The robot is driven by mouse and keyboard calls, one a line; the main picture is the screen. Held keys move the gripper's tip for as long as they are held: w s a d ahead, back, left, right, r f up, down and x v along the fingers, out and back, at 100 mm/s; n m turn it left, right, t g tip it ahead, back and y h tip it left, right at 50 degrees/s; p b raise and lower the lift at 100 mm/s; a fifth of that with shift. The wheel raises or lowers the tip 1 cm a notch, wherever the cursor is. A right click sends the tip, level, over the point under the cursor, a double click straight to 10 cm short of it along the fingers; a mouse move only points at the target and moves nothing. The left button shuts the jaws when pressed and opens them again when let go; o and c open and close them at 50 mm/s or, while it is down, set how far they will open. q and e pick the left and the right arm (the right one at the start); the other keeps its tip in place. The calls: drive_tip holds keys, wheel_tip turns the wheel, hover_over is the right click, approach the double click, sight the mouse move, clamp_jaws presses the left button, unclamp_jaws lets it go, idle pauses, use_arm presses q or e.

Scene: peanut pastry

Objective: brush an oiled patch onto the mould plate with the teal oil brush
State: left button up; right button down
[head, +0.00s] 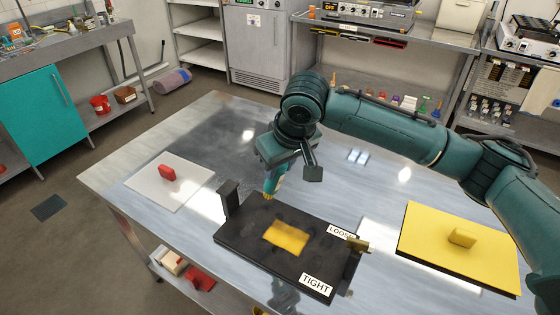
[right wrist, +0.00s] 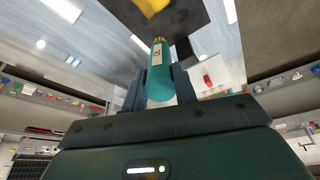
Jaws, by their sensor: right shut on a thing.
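The black mould plate (head: 235,243) lies on the metal table, with a LOOSE label at its right and a TIGHT label at its front. A yellow patch (head: 287,237) covers part of its middle. My right gripper (head: 272,172) is shut on the teal oil brush and points down at the plate's back edge. In the right wrist view the teal brush (right wrist: 159,75) sits between the fingers, with the plate (right wrist: 195,18) beyond. My left gripper is not in view.
A dark upright block (head: 229,198) stands at the plate's left end and a brass-coloured clamp (head: 357,244) at its right. A white board (head: 190,185) with a red block (head: 167,173) lies left. A yellow board (head: 425,225) with a yellow block (head: 461,236) lies right.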

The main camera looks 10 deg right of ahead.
sight(280, 180)
drive_tip(key=shift+w+r, duration=0.1)
drive_tip(key=shift+w, duration=0.2)
drive_tip(key=shift+d+f+b, duration=0.1)
drive_tip(key=shift+f+b, duration=0.1)
drive_tip(key=shift+b, duration=0.15)
wheel_tip(280, 180, down, 3)
drive_tip(key=b, duration=0.3)
drive_tip(key=shift+b, duration=0.3)
drive_tip(key=shift+f+b, duration=0.35)
drive_tip(key=shift+b, duration=0.15)
drive_tip(key=shift+f+b, duration=0.35)
drive_tip(key=shift+b, duration=0.1)
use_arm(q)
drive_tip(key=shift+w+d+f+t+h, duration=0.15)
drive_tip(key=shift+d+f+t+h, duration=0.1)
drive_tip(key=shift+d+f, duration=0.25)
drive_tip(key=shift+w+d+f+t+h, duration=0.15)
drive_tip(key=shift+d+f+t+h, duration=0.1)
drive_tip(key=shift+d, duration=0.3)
